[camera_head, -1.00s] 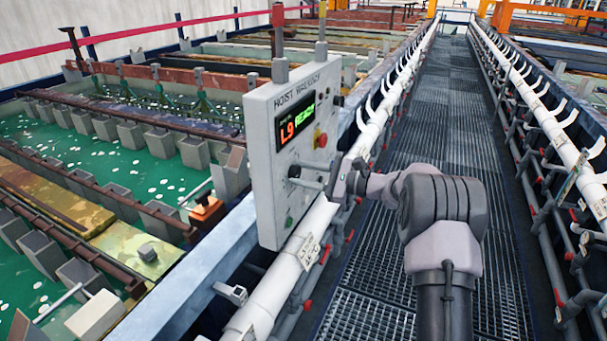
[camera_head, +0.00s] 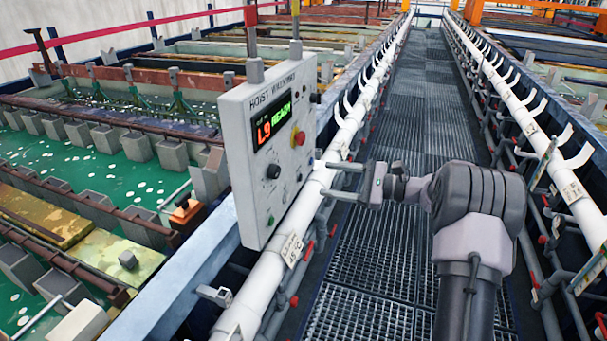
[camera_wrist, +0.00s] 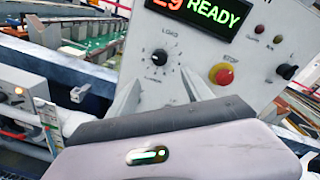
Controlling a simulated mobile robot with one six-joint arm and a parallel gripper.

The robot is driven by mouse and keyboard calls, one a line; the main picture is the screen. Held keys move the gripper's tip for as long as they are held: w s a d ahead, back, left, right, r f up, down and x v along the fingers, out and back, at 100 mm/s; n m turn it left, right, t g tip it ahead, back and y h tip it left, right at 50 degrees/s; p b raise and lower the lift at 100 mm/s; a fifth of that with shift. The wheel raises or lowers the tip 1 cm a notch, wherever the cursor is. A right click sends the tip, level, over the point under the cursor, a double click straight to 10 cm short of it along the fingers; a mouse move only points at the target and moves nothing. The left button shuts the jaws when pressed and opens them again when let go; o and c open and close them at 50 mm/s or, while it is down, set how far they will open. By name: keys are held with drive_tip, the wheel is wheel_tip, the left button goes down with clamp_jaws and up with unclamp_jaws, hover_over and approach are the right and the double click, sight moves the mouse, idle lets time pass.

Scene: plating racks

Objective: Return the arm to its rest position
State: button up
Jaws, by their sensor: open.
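My gripper (camera_head: 335,181) is open and empty, to the right of the grey hoist control panel (camera_head: 243,205) in the head view. Its two fingers point left toward the panel, with a gap between them and no thing held. The panel's display (camera_head: 272,122) reads "L9 READY". In the wrist view the panel (camera_wrist: 190,70) fills the upper middle, with a black load knob (camera_wrist: 159,57) and a red stop button on a yellow base (camera_wrist: 221,74). My finger tips show below the knob, seemingly apart from the panel.
Green tanks (camera_head: 90,160) with grey blocks lie at left. A white pipe (camera_head: 335,150) with hooks runs along the walkway's left side, another (camera_head: 560,170) along its right. The grated walkway (camera_head: 405,100) between them is clear ahead.

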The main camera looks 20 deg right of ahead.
drive_tip(key=v, duration=0.3)
drive_tip(key=shift+s+d, duration=0.1)
drive_tip(key=shift+d, duration=0.05)
drive_tip(key=s+a+r+n+g+h+b, duration=0.1)
drive_tip(key=s+a+n+g+b, duration=0.15)
drive_tip(key=a, duration=0.35)
drive_tip(key=s+a+n+g+h+b, duration=0.1)
drive_tip(key=s+a+n+g, duration=0.1)
drive_tip(key=s+a+g, duration=0.3)
drive_tip(key=s+a+f+n+h+b, duration=0.1)
drive_tip(key=s+a+n+h+b, duration=0.3)
drive_tip(key=s+a, duration=0.7)
drive_tip(key=s+d+f+n+t+h+b, duration=0.1)
drive_tip(key=s+f+n+h, duration=0.1)
drive_tip(key=s, duration=0.6)
drive_tip(key=s+d+f+n+t+h+b, duration=0.1)
drive_tip(key=s+d+f+n+t+h, duration=0.1)
drive_tip(key=s, duration=0.5)
wheel_tip(320, 180, down, 3)
drive_tip(key=shift+s+d+r+n+h+b, duration=0.15)
drive_tip(key=shift+s+d+n+h+b, duration=0.2)
drive_tip(key=shift+n+h, duration=0.6)
drive_tip(key=shift+a+m+t+h, duration=0.1)
drive_tip(key=shift+m+t+h, duration=0.15)
drive_tip(key=shift+m, duration=0.05)
